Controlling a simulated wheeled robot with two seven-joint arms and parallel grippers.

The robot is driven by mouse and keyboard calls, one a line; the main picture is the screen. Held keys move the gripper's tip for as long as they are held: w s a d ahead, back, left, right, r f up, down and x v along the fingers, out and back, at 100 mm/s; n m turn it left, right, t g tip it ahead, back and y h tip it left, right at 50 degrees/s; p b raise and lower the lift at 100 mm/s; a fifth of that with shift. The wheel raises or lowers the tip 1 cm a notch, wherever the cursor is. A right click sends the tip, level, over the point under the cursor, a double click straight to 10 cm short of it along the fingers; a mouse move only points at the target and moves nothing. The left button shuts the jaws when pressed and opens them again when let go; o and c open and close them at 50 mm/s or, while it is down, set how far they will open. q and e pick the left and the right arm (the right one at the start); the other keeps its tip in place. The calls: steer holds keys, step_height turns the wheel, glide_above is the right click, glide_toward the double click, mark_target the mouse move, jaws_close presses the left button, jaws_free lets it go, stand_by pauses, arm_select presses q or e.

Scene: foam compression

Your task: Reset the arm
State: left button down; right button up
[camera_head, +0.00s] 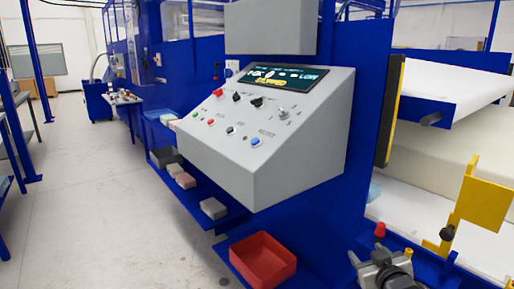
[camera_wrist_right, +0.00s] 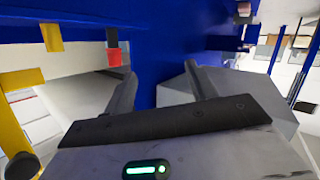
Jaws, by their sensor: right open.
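My right gripper (camera_head: 381,257) is at the bottom edge of the head view, right of the red bin and in front of the blue machine frame. In the right wrist view its two dark fingers (camera_wrist_right: 160,78) stand apart with nothing between them. The grey sloped control console (camera_head: 262,130) with its display (camera_head: 285,76), knobs and buttons is up and left of the gripper, apart from it. My left gripper is not in view.
A red bin (camera_head: 263,262) and small blocks (camera_head: 213,208) sit on low blue shelves. A red-capped part (camera_head: 380,230) and a yellow bracket (camera_head: 482,203) stand near the gripper. Pale foam (camera_head: 437,143) lies in the machine at right. The floor (camera_head: 90,200) at left is clear.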

steer(key=s+a+f+g+y, duration=0.1)
steer(key=s+a+f, duration=0.2)
steer(key=s, duration=0.7)
steer(key=s+a+f+g+y, duration=0.1)
steer(key=s+a+f, duration=0.3)
steer(key=s, duration=0.5)
steer(key=s+a+f+g+y, duration=0.1)
steer(key=s+a+f+g, duration=0.1)
steer(key=s+a, duration=0.4)
steer(key=s+f, duration=0.1)
steer(key=s, duration=0.3)
steer(key=shift+s+a+f+m, duration=0.2)
steer(key=shift+s+a+m, duration=0.1)
steer(key=shift+m, duration=0.1)
steer(key=shift+d, duration=0.15)
